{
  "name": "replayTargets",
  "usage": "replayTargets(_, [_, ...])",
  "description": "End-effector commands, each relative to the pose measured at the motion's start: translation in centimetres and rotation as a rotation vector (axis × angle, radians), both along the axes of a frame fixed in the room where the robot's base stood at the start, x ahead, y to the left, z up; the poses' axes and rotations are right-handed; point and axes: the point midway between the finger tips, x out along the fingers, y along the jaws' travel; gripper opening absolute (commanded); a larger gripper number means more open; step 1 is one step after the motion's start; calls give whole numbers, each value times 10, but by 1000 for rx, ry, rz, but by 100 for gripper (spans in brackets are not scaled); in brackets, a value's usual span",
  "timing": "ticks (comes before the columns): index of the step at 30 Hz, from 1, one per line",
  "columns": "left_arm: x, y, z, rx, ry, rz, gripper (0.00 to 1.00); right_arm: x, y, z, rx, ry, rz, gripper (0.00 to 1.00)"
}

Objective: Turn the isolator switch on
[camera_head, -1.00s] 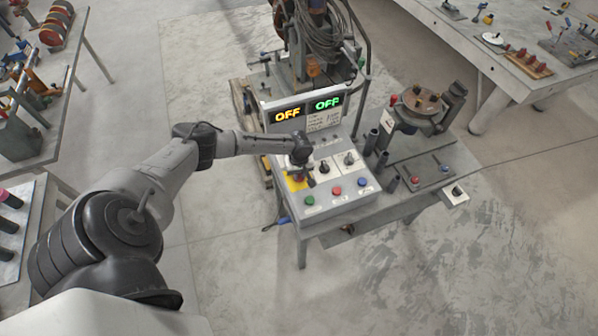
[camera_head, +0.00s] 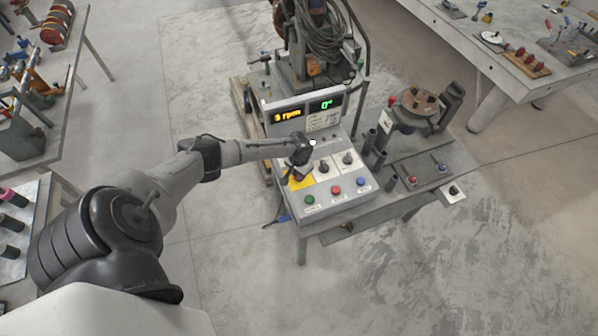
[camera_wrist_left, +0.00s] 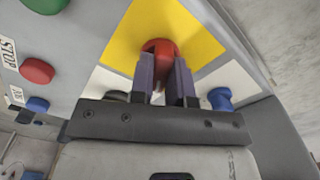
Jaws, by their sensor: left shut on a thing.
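The isolator switch is a red handle (camera_wrist_left: 159,47) on a yellow plate (camera_wrist_left: 198,32) in the left wrist view. My left gripper (camera_wrist_left: 164,70) has one finger on each side of the red handle and is shut on it. In the head view the yellow plate (camera_head: 301,183) shows at the left of the sloped control box (camera_head: 345,200), with my left gripper (camera_head: 300,172) over it. The gripper hides most of the handle there. The display panel (camera_head: 305,113) behind reads "3 rpm" in yellow and "0°" in green. My right gripper is not in view.
Green (camera_head: 309,200), red (camera_head: 336,190) and blue (camera_head: 362,181) buttons sit along the box's front. Two black knobs are right of the yellow plate. A round-table positioner (camera_head: 418,103) stands to the right. Open floor lies in front of the bench.

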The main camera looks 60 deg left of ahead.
Motion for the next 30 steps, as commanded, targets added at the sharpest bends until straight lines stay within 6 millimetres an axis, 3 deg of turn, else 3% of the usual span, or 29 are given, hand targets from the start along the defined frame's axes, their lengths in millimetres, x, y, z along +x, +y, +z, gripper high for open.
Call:
replayTargets(15, [0, 0, 1, -1, 0, -388, 0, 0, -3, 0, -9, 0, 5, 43])
replayTargets(30, [0, 0, 1, -1, 0, -509, 0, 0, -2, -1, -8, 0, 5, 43])
